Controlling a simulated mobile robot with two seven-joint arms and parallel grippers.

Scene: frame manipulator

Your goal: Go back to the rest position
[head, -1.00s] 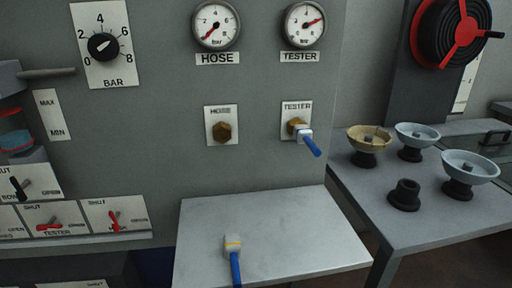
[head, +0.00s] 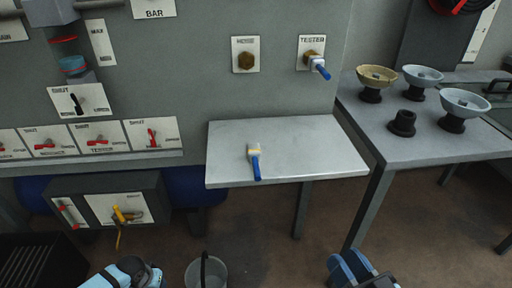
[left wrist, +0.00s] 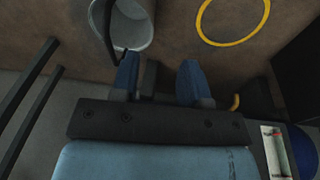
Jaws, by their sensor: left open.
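My right gripper (head: 355,268) shows at the bottom of the head view, right of centre, low in front of the panel and below the small grey shelf. Its blue fingers are partly cut off by the picture edge, so I cannot tell how far apart they are. Part of my left arm shows at the bottom left of the head view. In the left wrist view my left gripper (left wrist: 158,80) has its two blue fingers apart with nothing between them. A grey bucket shows beyond them. Neither gripper touches anything that I can see.
A grey bucket (head: 207,272) stands on the floor between my arms. A blue-handled connector (head: 255,163) lies on the shelf (head: 310,145); another blue one (head: 320,68) sits in the TESTER socket. A side table (head: 420,149) holds bowls. A yellow ring (left wrist: 232,41) lies on the floor.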

